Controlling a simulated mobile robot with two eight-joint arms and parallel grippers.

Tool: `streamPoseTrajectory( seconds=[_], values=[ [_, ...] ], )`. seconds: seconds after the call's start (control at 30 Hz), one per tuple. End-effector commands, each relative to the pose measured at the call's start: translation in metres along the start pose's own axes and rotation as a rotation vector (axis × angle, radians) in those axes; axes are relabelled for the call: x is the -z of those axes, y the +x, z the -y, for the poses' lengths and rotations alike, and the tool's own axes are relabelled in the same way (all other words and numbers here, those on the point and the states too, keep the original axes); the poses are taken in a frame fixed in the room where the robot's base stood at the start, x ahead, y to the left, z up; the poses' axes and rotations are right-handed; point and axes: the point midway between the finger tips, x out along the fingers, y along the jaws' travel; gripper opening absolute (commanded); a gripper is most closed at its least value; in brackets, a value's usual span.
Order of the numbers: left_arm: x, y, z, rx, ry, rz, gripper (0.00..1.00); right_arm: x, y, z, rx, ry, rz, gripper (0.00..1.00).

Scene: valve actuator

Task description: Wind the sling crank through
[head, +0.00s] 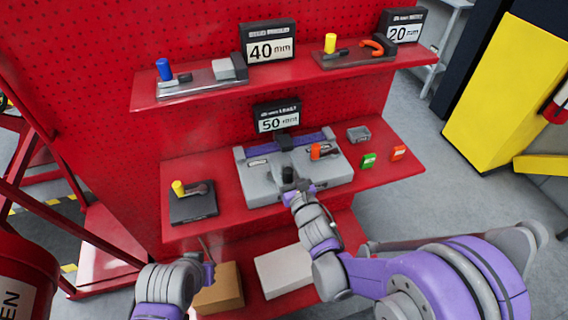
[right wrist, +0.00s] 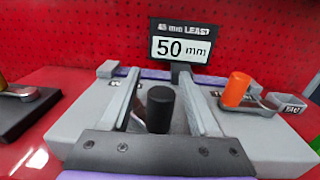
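A grey device (head: 262,185) with a purple strip sits on the middle red shelf under a 50 mm sign. A black upright knob (head: 288,174) stands at its front, and an orange-handled crank (head: 316,152) sits on its right part. My right gripper (head: 294,188) is at the device's front, by the black knob. In the right wrist view its two fingers are apart, one on each side of the black knob (right wrist: 159,108), with gaps visible. My left gripper (head: 208,270) is low at the left, away from the device; its fingers are too unclear to read. No part is visibly labelled sling crank.
A yellow-handled crank (head: 179,188) on a dark plate is left of the device. Green (head: 368,160) and orange (head: 398,153) blocks and a grey box (head: 358,133) lie right. Blue-handled (head: 163,69) and yellow-handled (head: 330,43) units stand on the upper shelf. Boxes sit below.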

Motion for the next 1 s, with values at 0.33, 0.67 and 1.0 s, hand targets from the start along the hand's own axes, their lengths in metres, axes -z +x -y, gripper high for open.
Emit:
streamPoseTrajectory(
  seconds=[0.33,0.67,1.0],
  values=[
    [-0.005,0.004,0.000,0.000,0.000,0.004,0.00,0.001,-0.025,0.000,0.001,0.001,0.000,0.61],
    [-0.013,0.011,0.000,0.000,0.000,0.012,0.00,0.001,-0.089,0.000,0.001,-0.001,-0.001,0.61],
    [-0.014,0.012,0.000,0.000,0.000,0.013,0.00,0.000,-0.108,0.000,0.000,0.000,0.000,0.61]
  ],
)
